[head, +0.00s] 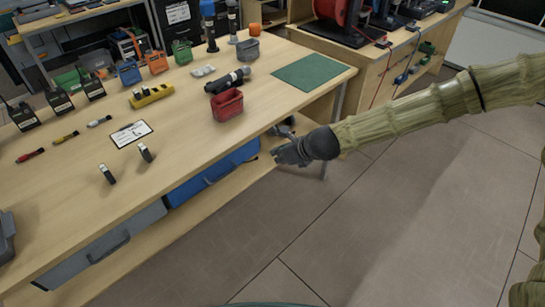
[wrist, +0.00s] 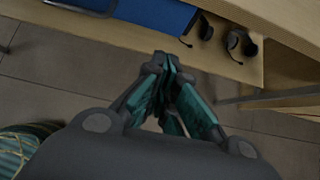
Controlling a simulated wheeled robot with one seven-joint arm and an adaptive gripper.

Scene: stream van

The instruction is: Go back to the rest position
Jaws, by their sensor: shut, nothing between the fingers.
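My gripper (head: 277,157) is shut and empty. In the head view it hangs in the air off the front edge of the wooden workbench (head: 190,190), right of the blue case under it. My arm comes in from the right side of the picture. In the wrist view the fingertips of my gripper (wrist: 168,62) meet, with nothing between them. The gripper points toward the lower shelf (wrist: 130,35) of the bench.
On the bench stand a red bin (head: 227,104), a green mat (head: 301,72), a clipboard (head: 131,134) and several radios. A blue case (head: 213,172) lies on the lower shelf; headsets (wrist: 240,42) are beside it. The floor (head: 390,230) on the right is clear.

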